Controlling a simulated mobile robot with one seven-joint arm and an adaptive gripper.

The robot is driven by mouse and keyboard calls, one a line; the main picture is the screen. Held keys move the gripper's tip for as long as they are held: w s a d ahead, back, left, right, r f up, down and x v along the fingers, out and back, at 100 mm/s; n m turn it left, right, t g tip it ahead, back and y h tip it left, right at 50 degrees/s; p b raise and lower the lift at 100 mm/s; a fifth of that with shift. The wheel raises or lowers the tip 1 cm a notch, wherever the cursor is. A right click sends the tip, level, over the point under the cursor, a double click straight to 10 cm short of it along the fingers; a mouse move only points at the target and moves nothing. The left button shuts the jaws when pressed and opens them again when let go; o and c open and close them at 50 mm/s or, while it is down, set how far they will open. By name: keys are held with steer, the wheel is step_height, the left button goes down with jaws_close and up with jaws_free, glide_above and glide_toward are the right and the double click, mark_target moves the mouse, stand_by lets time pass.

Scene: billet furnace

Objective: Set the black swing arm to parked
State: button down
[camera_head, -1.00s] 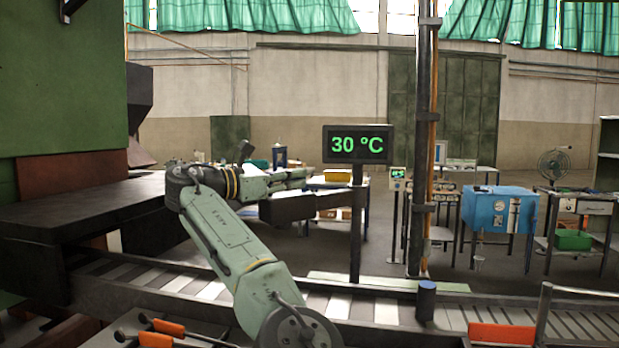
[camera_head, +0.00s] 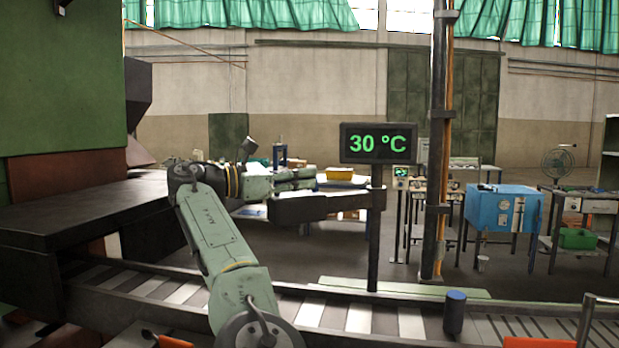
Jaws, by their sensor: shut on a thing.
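The black swing arm (camera_head: 330,206) is a dark horizontal beam beside the post of the temperature display, above the roller track. Its right end is at the post in the picture. My gripper (camera_head: 303,180) is at the end of my pale green arm, which reaches in from the lower middle. It lies just above and behind the left part of the beam and is shut on the swing arm. The fingertips are small and partly hidden, so the exact grip point does not show.
The display (camera_head: 379,143) reads 30 °C. A dark furnace table (camera_head: 85,205) stands at the left, beside my arm. The roller track (camera_head: 345,316) crosses the front, with a dark blue cylinder (camera_head: 455,311) on its right part. A pillar (camera_head: 438,150) stands behind.

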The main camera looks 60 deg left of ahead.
steer(key=shift+d, duration=0.1)
stand_by(0.3)
steer(key=c, duration=1.7)
jaws_free()
steer(key=shift+o, duration=0.2)
steer(key=shift+w, duration=0.15)
